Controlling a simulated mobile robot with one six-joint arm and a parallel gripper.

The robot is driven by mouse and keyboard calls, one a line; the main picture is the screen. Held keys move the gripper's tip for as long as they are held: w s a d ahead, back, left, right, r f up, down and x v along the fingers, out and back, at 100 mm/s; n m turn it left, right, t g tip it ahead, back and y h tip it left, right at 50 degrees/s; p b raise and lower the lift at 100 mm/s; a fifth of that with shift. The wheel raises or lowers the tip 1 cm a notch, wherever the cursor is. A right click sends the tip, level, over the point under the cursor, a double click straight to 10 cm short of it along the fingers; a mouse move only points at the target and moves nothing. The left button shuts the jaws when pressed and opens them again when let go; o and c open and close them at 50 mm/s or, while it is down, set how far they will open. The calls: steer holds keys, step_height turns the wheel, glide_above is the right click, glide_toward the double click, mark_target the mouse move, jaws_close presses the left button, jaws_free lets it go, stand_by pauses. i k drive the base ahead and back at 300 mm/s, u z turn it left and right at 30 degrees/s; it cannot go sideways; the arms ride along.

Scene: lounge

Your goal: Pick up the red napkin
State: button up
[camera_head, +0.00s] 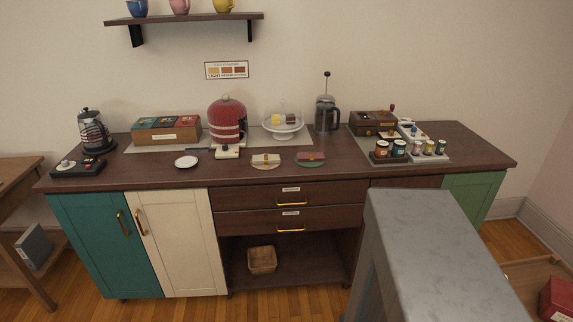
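A small folded dark-red item (311,156), which looks like the red napkin, lies on a round green mat (312,164) on the front middle of the dark wood counter (345,173). It is small in the picture, so its exact shape is hard to tell. A cream folded item (265,158) lies on a tan round mat to its left. My gripper is not in the head view.
Behind stand a red domed appliance (227,115), a cake stand (283,128) and a French press (326,115). Jar racks (388,153) stand to the right. A white saucer (187,162) lies left. The counter front near the napkin is clear. A large grey block fills the lower right.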

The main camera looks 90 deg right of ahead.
mark_target(302, 156)
steer(key=z, duration=0.05)
steer(key=i, duration=0.8)
steer(key=u, duration=0.95)
steer(key=k, duration=0.1)
steer(key=z, duration=2.9)
